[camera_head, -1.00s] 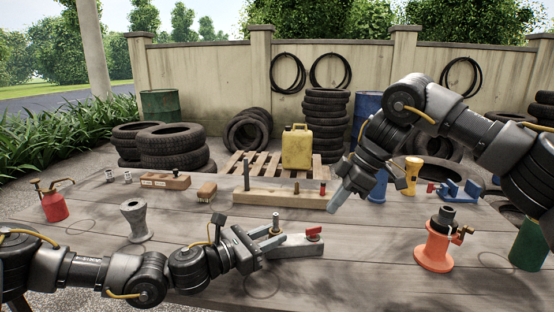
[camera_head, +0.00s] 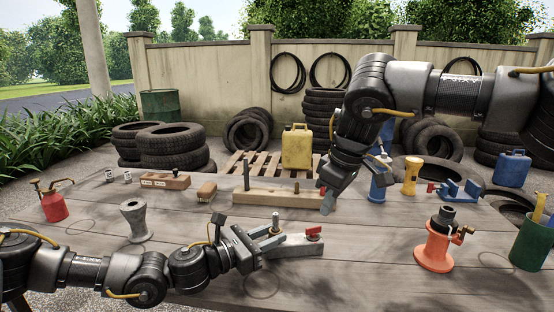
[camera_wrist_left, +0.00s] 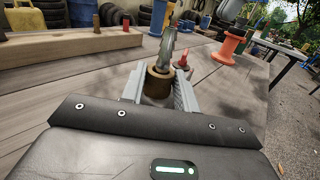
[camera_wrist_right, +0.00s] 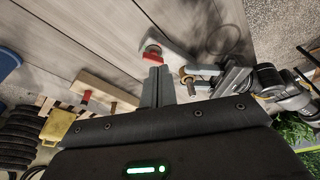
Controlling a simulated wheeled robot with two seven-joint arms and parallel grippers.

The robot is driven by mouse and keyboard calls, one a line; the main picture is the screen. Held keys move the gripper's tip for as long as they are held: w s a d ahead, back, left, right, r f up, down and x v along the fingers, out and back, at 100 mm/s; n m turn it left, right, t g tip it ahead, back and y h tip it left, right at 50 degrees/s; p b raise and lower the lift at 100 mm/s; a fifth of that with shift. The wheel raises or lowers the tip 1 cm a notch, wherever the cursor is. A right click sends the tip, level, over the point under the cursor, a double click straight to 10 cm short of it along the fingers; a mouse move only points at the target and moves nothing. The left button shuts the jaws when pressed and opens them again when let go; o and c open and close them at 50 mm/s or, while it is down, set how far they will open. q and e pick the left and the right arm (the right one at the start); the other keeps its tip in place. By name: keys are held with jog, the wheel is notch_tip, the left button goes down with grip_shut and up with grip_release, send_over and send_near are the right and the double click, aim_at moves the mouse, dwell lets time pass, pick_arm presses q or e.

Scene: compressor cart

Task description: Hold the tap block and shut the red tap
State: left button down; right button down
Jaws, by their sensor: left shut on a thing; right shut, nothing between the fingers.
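The grey tap block (camera_head: 295,246) lies on the plank table with the red tap (camera_head: 313,233) at its right end. My left gripper (camera_head: 272,239) is shut on the block's left part. In the left wrist view, a brown round fitting (camera_wrist_left: 157,84) stands between the fingers, with the red tap (camera_wrist_left: 183,62) just beyond. My right gripper (camera_head: 327,203) is shut and empty, above and behind the tap, in front of the wooden rail. In the right wrist view its fingers (camera_wrist_right: 160,72) point toward the red tap (camera_wrist_right: 152,50), apparently apart from it.
The wooden rail (camera_head: 275,197) with pegs lies behind the block. An orange spool-like stand (camera_head: 433,248) is to the right, a grey one (camera_head: 136,220) to the left. A red oil can (camera_head: 52,204) stands at far left, a green bin (camera_head: 531,243) at far right.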

aim_at(313, 231)
jog(key=shift+f, duration=3.45)
jog(key=shift+w+a, duration=0.3)
jog(key=shift+w, duration=0.2)
jog(key=shift+w+d, duration=0.2)
jog(key=shift+w+d, duration=0.2)
jog(key=shift+w+d, duration=0.2)
jog(key=shift+w, duration=0.2)
jog(key=shift+d, duration=0.15)
jog(key=shift+s+d, duration=0.1)
jog(key=shift+d, duration=0.15)
